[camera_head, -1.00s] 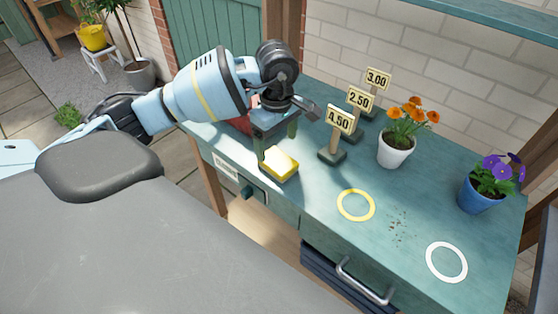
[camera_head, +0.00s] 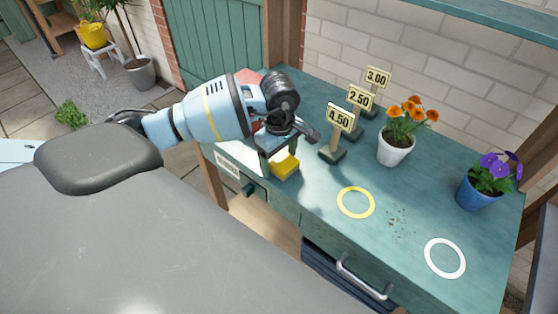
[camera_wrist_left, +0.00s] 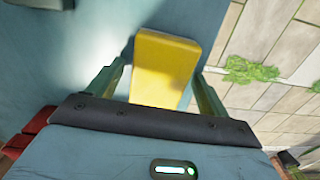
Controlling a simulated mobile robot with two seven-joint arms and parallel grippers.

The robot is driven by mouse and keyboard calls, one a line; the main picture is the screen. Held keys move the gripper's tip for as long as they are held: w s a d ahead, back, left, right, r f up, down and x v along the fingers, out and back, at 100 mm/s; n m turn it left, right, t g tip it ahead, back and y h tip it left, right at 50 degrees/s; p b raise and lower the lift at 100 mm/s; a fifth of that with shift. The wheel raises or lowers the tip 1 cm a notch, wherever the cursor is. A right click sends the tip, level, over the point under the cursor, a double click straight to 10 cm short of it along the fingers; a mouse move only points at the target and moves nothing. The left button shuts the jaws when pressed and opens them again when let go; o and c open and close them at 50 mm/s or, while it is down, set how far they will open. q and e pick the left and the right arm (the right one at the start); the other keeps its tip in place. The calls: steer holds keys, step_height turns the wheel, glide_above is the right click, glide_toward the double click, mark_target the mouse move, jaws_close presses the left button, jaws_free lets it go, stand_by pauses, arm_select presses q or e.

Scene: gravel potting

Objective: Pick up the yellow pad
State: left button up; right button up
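The yellow pad (camera_head: 286,167) lies on the teal bench near its left front edge. My left gripper (camera_head: 277,160) is low over the pad and hides part of it in the head view. In the left wrist view the pad (camera_wrist_left: 165,68) sits between the two green fingers of the gripper (camera_wrist_left: 160,75), one finger on each side. The fingers are spread, and a narrow gap shows beside the pad. My right gripper is not in view.
The bench (camera_head: 310,195) holds price signs (camera_head: 341,120), a white pot of orange flowers (camera_head: 396,148) and a blue pot of purple flowers (camera_head: 480,192). A yellow ring (camera_head: 356,215) and a white ring (camera_head: 432,258) mark its top. A red object (camera_wrist_left: 28,133) shows beside the gripper.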

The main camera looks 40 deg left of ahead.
mark_target(278, 161)
arm_select(q)
steer(key=c, duration=0.9)
steer(key=shift+c, duration=0.2)
steer(key=shift+r, duration=0.2)
steer(key=shift+w+r, duration=0.1)
steer(key=shift+r, duration=0.15)
steer(key=r, duration=0.1)
steer(key=s+r, duration=0.1)
steer(key=shift+d+r, duration=0.15)
steer(key=shift+r, duration=0.2)
steer(key=s+d+r+b, duration=0.1)
steer(key=s+d, duration=0.4)
steer(key=s, duration=0.9)
steer(key=shift+d+r, duration=0.2)
